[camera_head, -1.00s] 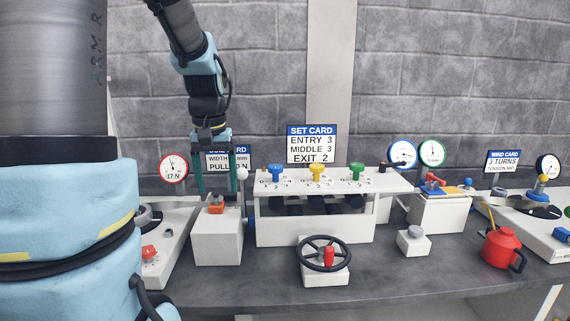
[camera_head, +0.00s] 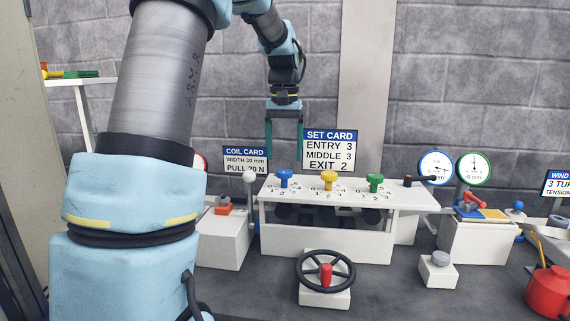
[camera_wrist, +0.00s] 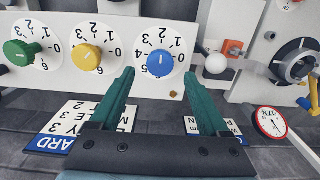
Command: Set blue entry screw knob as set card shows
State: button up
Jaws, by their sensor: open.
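The blue knob (camera_head: 285,178) is the leftmost of three on the white rack's top. In the wrist view the blue knob (camera_wrist: 160,66) sits on a white numbered dial, just beyond and between my fingertips. A pale line on it points roughly up the picture; its exact number is too small to tell surely. My gripper (camera_head: 284,153) is open and empty, fingers pointing down above the blue knob; in the wrist view my gripper (camera_wrist: 160,80) shows both teal fingers apart, with no clear contact. The set card (camera_head: 330,150) reads ENTRY 3, MIDDLE 3, EXIT 2.
The yellow knob (camera_head: 328,178) and green knob (camera_head: 375,182) stand to the right on the same white rack (camera_head: 345,250). A handwheel (camera_head: 325,271) is in front. The coil card (camera_head: 245,159) stands left. A white ball-topped post (camera_head: 250,178) is close left of the blue knob.

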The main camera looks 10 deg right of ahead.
aim_at(284, 171)
jog(key=shift+f, duration=2.1)
grip_shut()
